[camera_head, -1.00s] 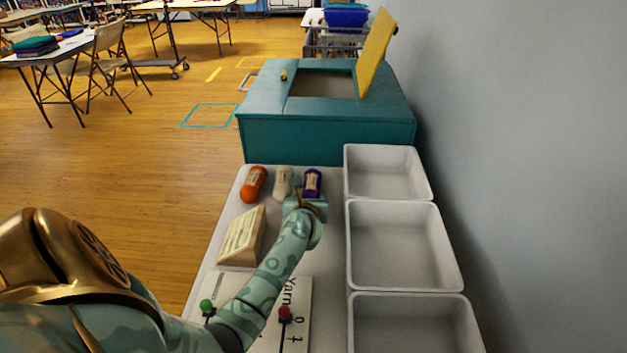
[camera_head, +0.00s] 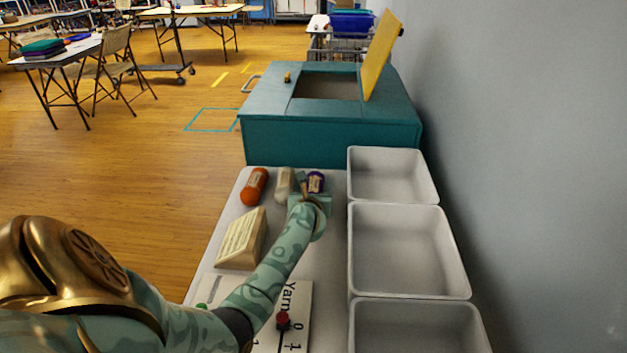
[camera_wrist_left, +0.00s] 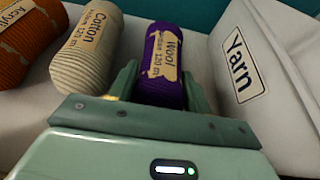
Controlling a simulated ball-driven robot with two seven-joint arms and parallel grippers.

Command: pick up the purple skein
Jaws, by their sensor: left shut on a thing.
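The purple skein (camera_head: 316,183) lies at the back of the white table, just left of the back bin. In the left wrist view the purple skein (camera_wrist_left: 162,62) has a tan "Wool" label and sits between the two fingers. My left gripper (camera_head: 308,190) is shut on it; in the left wrist view the fingers of the left gripper (camera_wrist_left: 160,88) press its sides. The skein's near end is hidden by the gripper. Whether it is clear of the table cannot be told. My right gripper is not in view.
A cream "Cotton" skein (camera_wrist_left: 88,48) lies close left of the gripper, and an orange skein (camera_head: 254,186) beyond it. White bins (camera_head: 405,205) line the right side. A slanted card stand (camera_head: 242,240) and a slider board (camera_head: 292,335) are nearer. A teal chest (camera_head: 330,142) stands behind.

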